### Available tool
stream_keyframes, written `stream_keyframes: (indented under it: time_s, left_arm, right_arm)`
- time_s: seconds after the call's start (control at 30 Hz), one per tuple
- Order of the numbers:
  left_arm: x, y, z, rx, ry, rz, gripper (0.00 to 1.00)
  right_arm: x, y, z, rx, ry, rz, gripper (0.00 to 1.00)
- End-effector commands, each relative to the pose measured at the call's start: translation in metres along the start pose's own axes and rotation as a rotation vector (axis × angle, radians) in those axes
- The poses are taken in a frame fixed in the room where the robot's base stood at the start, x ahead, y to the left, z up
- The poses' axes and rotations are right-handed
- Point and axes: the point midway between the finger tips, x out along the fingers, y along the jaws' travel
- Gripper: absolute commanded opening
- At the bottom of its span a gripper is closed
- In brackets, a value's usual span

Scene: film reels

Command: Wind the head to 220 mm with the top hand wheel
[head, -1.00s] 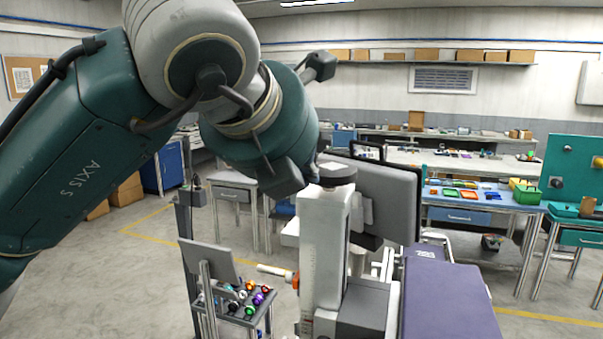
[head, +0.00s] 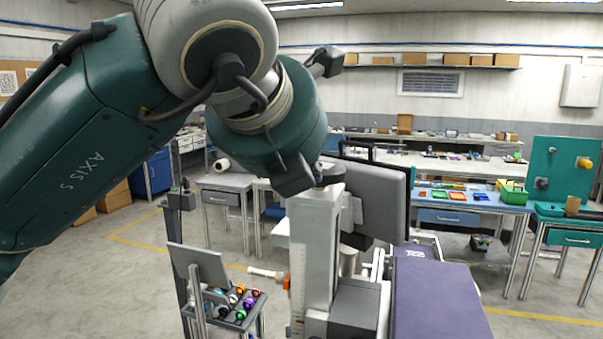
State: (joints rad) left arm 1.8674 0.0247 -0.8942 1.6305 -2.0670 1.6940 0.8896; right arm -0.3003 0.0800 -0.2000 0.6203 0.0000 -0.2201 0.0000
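A pale column (head: 313,250) with a scale down its lower front stands at the centre. An orange part (head: 287,282) shows at the column's left side; the scale reading is too small to tell. My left arm reaches in from the left, and its gripper (head: 316,180) is at the column top beside the wheel. Its fingers are mostly hidden, so contact and opening cannot be told. My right gripper is not in view.
A purple-topped padded table (head: 440,295) extends to the right. A small rack (head: 232,310) with several coloured knobs and a tilted grey screen (head: 203,265) stand at left. Benches line the back.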

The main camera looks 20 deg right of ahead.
Motion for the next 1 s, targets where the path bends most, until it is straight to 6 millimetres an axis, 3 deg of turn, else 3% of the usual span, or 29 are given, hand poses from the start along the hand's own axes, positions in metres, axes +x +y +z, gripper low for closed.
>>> stream_keyframes:
  time_s: [1.0]
  left_arm:
    - [0.009,-0.017,0.003,0.002,0.003,-0.001,0.00]
  right_arm:
    - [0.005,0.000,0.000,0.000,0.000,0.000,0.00]
